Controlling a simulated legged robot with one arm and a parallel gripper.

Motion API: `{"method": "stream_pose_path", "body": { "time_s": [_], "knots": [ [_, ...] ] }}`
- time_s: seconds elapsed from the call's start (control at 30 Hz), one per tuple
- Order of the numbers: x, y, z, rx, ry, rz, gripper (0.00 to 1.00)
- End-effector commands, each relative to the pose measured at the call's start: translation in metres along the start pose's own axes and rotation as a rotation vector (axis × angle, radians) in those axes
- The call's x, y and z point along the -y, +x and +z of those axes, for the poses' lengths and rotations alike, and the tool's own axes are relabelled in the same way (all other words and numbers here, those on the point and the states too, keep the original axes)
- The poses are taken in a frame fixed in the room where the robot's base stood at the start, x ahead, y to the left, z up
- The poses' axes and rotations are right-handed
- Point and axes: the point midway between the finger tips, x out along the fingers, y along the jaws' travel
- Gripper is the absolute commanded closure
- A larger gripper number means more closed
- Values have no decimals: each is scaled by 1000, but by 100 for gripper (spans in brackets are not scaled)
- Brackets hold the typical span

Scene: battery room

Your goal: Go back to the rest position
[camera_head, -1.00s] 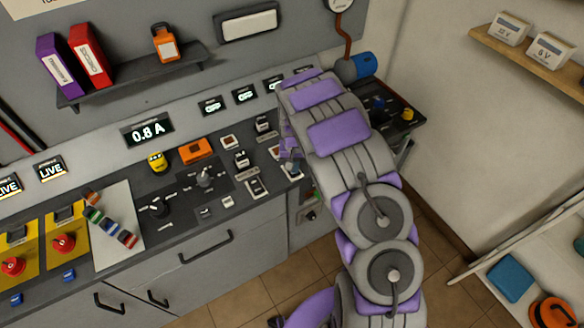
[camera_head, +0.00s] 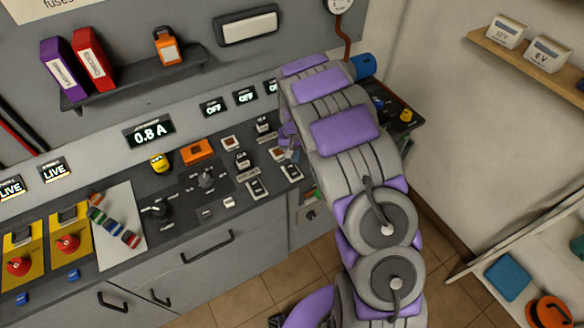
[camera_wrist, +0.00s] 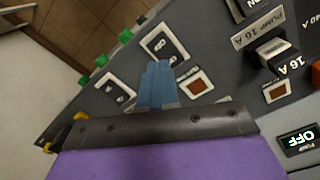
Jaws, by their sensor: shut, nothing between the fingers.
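My arm, grey with purple pads, reaches from the bottom right up to the right part of the control desk (camera_head: 215,243) in the head view. My gripper (camera_wrist: 158,70) shows in the wrist view as blue-grey fingers held together, with nothing between them. It is over the desk panel, near a white-framed rocker switch (camera_wrist: 165,45) and a square orange-brown button (camera_wrist: 196,86). I cannot tell whether the fingertips touch the panel. In the head view the fingers are mostly hidden by the arm.
A shelf (camera_head: 140,79) with binders is above. At right are a wooden wall shelf (camera_head: 530,65) and a white shelf unit (camera_head: 490,262). Tiled floor (camera_head: 255,289) is clear in front.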

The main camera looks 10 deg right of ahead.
Motion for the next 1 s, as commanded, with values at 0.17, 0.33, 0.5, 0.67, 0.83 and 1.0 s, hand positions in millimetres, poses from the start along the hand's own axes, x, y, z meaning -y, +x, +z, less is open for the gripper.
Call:
{"method": "stream_pose_path", "body": {
  "time_s": [0.17,0.33,0.5,0.67,0.83,1.0],
  "knots": [
    [0,-4,0,-1,0,0,100],
    [0,-4,0,-1,0,0,100],
    [0,-4,0,-1,0,0,100],
    [-4,-13,4,-2,1,6,100],
    [-18,-51,26,-2,5,26,100],
    [-35,-95,66,16,6,44,100]
  ]
}}
